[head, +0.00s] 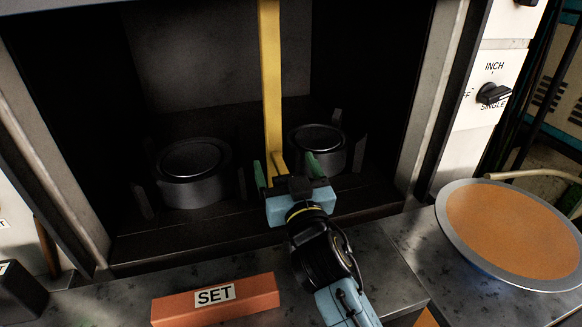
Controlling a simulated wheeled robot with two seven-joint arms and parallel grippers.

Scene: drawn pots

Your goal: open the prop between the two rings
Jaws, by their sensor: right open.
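The prop is a yellow upright bar (271,90) that rises out of the top of the head view. Its foot is between two dark round rings, the left ring (190,190) and the right ring (318,150). My right gripper (287,168) is in front of the prop's lower end, its green fingertips apart on either side of the prop's foot. It is open; I cannot tell whether a finger touches the prop. The right fingertip covers part of the right ring. My left gripper is not in view.
Short upright plates stand around both rings inside the dark press opening. An orange block marked SET (216,303) lies on the front ledge. A round tray with an orange surface (515,235) is at the right. A selector knob (492,94) is on the white right panel.

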